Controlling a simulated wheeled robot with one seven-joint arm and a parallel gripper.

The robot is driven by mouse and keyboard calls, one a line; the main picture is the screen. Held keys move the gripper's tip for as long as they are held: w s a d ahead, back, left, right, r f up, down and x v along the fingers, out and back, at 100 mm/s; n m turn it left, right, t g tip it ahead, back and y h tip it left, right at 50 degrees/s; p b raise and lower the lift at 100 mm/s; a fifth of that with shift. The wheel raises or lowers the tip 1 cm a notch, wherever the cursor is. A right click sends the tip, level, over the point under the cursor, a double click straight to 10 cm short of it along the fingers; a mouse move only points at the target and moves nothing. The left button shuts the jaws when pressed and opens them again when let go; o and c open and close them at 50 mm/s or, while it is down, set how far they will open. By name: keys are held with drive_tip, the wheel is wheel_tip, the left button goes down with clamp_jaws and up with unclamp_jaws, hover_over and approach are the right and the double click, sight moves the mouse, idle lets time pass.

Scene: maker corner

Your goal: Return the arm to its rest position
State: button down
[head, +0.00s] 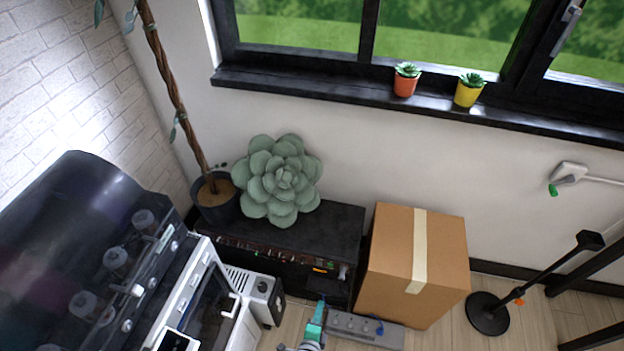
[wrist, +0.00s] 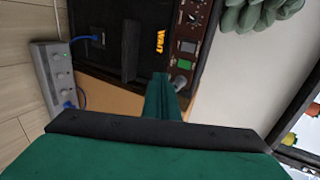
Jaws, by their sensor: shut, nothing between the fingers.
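My gripper (head: 317,322) shows at the bottom centre of the head view as a small teal tip, low in front of a black cabinet (head: 345,222). In the wrist view my gripper (wrist: 162,97) is green, its fingers together with nothing visible between them. Most of my arm is outside the head view. The wrist view is turned, and the cabinet front with a lit orange label (wrist: 160,42) lies beyond the fingers.
A cardboard box (head: 440,255) stands right of the cabinet. A grey power strip (head: 362,329) lies on the floor near my gripper. A large white and black machine (head: 222,308) stands at left. A round-based stand (head: 487,314) is at right, with some bare floor around it.

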drive_tip(key=s+a+r+n+t+y, duration=0.1)
drive_tip(key=s+a+r+n+y, duration=0.1)
drive_tip(key=s+r+n, duration=0.8)
drive_tip(key=s+a+r+n+t+y, duration=0.1)
drive_tip(key=s+r+n, duration=1)
drive_tip(key=r, duration=1.3)
drive_tip(key=s+a+t, duration=0.1)
drive_tip(key=s, duration=0.4)
drive_tip(key=shift+a+y, duration=0.35)
drive_tip(key=shift+y, duration=0.05)
